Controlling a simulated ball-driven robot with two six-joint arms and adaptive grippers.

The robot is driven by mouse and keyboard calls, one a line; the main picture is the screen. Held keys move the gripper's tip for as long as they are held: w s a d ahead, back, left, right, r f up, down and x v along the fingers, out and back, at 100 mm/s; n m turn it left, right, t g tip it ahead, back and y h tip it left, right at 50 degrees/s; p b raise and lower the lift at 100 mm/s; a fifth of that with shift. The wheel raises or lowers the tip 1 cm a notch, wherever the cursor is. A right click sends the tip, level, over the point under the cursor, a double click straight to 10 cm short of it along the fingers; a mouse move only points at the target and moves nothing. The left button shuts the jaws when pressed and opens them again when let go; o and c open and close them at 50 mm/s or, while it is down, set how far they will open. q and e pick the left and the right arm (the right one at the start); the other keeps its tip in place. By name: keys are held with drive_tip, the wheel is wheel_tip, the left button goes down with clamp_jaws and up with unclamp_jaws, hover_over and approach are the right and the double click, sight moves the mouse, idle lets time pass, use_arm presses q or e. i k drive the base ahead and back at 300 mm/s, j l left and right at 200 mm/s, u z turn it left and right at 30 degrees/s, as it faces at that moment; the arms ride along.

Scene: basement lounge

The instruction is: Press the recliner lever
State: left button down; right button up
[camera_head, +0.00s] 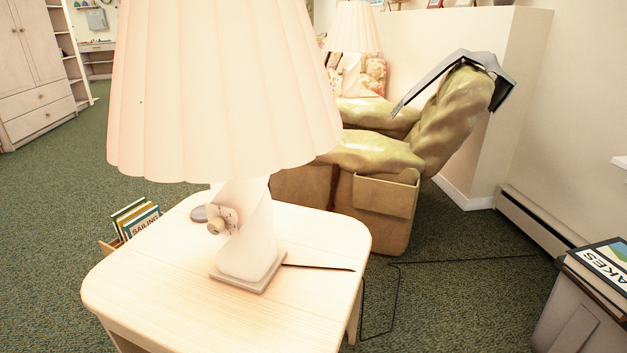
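An olive-yellow recliner (375,153) stands beyond the side table, its back to the right and its seat toward the left. A grey cloth (450,70) is draped over the top of its backrest. A storage pouch (384,196) hangs on its near side. A narrow dark brown strip (333,188) shows on that side, left of the pouch; I cannot tell whether it is the lever. The lampshade hides the recliner's left part. Neither of my grippers is in view.
A wooden side table (330,235) with a large lamp (220,85) blocks the near middle. A dark cord (455,261) runs over the carpet. A grey bin with books (590,310) stands at right. A low wall (450,32) backs the recliner. Open carpet lies left.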

sight(330, 206)
drive_tip(key=i+l+u, duration=0.1)
drive_tip(key=l+u, duration=0.9)
drive_tip(key=k+l+u, duration=0.1)
drive_tip(key=l+u, duration=0.4)
drive_tip(key=i+l+u, duration=0.15)
drive_tip(key=l+u, duration=0.3)
drive_tip(key=l, duration=0.75)
drive_tip(key=k+l+u, duration=0.1)
drive_tip(key=l+u, duration=0.4)
drive_tip(key=l, duration=0.65)
drive_tip(key=l+z, duration=0.1)
drive_tip(key=l, duration=0.35)
drive_tip(key=i+l+z, duration=0.1)
drive_tip(key=l, duration=0.35)
drive_tip(key=i+l+z, duration=0.1)
drive_tip(key=l, duration=0.3)
drive_tip(key=l+z, duration=0.15)
drive_tip(key=z, duration=0.25)
drive_tip(key=i+l+z, duration=0.1)
drive_tip(key=z, duration=0.3)
drive_tip(key=i+l+z, duration=0.1)
drive_tip(key=z, duration=0.3)
